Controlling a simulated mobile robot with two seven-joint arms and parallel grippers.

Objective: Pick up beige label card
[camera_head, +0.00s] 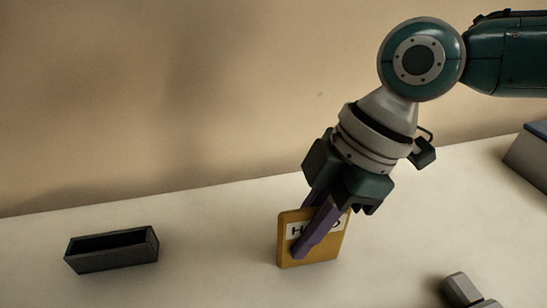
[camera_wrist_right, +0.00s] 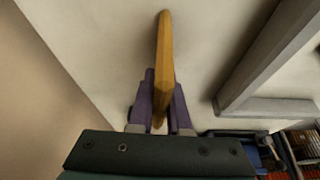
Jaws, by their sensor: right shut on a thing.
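The beige label card (camera_head: 285,240), an orange-tan upright plate with a white strip lettered in black, stands on edge at the middle of the table. My right gripper (camera_head: 303,243) is shut on it, with one purple finger across its front face and the other mostly hidden behind it. The finger covers the middle of the lettering. In the right wrist view the card (camera_wrist_right: 164,65) shows edge-on between the two purple fingers (camera_wrist_right: 160,105). I cannot tell whether its lower edge touches the table. My left gripper is not in view.
A dark, open-topped narrow holder (camera_head: 112,257) sits on the pale table (camera_head: 215,230) at left. A grey object (camera_head: 462,290) is cut off at the lower right. A grey box with a blue top (camera_head: 530,155) is at the right edge. The table between holder and card is clear.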

